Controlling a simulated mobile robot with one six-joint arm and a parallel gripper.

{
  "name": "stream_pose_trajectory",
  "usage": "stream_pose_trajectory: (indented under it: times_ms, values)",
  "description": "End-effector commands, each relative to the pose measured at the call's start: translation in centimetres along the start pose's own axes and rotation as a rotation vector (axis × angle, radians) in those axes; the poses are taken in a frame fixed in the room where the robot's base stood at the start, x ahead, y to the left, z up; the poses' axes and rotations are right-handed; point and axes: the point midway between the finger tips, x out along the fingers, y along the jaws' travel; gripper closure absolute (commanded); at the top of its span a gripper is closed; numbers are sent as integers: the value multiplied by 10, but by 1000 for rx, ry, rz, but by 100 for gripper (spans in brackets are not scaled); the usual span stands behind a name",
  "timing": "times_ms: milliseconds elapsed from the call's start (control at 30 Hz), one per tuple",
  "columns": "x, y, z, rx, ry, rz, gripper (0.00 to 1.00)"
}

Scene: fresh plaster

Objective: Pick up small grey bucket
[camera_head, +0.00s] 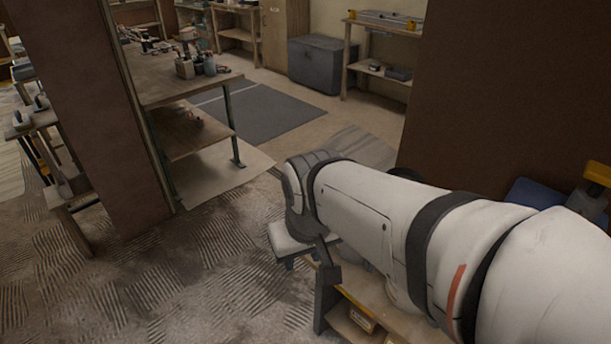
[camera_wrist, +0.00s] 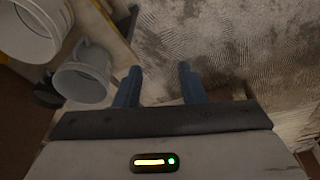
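In the wrist view, a small pale grey bucket-like container (camera_wrist: 82,82) with a side handle stands at the left, its open mouth showing. A larger whitish bucket (camera_wrist: 32,28) is beside it at the upper left, cut off by the frame. I cannot tell for certain which one is the small grey bucket. My gripper (camera_wrist: 159,82) has its two blue-grey fingers spread, with only floor showing between them. The smaller container is to the left of the fingers, apart from them. In the head view my white arm hides most of the surface below it.
A wooden shelf unit (camera_head: 352,325) stands under my arm, with yellow items on its lower shelf. Brown pillars rise at left (camera_head: 100,110) and right (camera_head: 500,90). A workbench (camera_head: 160,85) with tools stands behind the left pillar. The textured floor (camera_head: 190,270) at left is clear.

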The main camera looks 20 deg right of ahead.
Motion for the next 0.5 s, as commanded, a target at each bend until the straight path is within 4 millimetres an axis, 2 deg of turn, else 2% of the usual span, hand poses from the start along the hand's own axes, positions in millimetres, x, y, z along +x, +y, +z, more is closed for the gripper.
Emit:
stream_pose_trajectory:
  times_ms: [167,267,500]
  values:
    - [21,10,2,-43,-73,44,64]
    - [50,26,6,-114,-188,115,64]
    - [128,86,9,-388,-577,341,64]
